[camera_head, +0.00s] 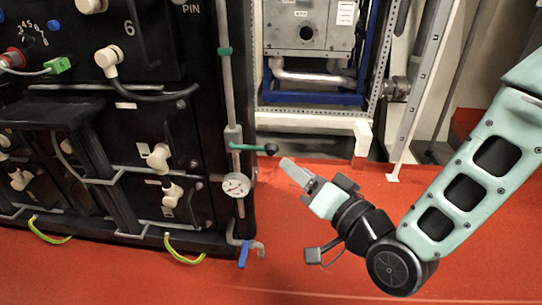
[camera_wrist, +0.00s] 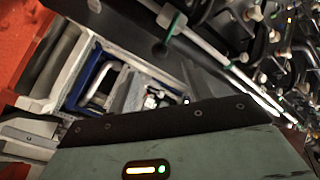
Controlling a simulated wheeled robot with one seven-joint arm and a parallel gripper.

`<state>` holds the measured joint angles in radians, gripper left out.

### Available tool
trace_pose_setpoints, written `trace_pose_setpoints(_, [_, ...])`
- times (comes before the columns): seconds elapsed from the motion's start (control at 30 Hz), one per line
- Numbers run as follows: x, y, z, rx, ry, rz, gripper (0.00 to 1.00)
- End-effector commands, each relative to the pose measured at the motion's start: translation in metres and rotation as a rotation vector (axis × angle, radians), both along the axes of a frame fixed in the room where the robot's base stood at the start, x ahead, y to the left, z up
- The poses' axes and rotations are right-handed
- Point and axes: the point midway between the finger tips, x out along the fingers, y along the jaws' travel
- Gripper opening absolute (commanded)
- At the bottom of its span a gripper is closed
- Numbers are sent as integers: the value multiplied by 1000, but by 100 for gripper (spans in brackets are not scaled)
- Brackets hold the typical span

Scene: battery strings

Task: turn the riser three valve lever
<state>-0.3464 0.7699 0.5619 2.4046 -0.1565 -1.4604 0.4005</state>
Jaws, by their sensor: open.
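The valve lever (camera_head: 252,147) is a short green bar with a dark ball knob. It sticks out roughly level to the right from a grey valve body (camera_head: 233,138) on the vertical riser pipe (camera_head: 228,80), at the right edge of the black cabinet. In the wrist view the green lever (camera_wrist: 174,28) and its dark knob (camera_wrist: 159,50) show at top centre. My gripper (camera_head: 312,180) is open and empty, just right of and below the knob in the head view, apart from it. In the wrist view my gripper's green housing covers the bottom.
A round pressure gauge (camera_head: 236,186) sits below the valve, and a blue-handled tap (camera_head: 244,254) is at the pipe's foot. The black cabinet (camera_head: 160,215) with cables stands left. A metal frame with a grey unit (camera_head: 308,38) stands behind. The red floor (camera_head: 300,260) is clear.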

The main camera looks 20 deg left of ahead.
Motion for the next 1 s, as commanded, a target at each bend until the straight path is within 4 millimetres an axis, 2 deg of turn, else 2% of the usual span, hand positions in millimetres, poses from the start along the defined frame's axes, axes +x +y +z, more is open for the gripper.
trace_pose_setpoints(0.2, [27, 38, -2, 3, -1, 0, 50])
trace_pose_setpoints(0.4, [47, 64, -2, 2, 0, 0, 50])
trace_pose_setpoints(0.6, [57, 78, -1, 1, 0, -1, 50])
trace_pose_setpoints(0.93, [58, 80, 0, -1, 2, 0, 50])
trace_pose_setpoints(1.0, [58, 80, 0, -1, 2, 0, 30])
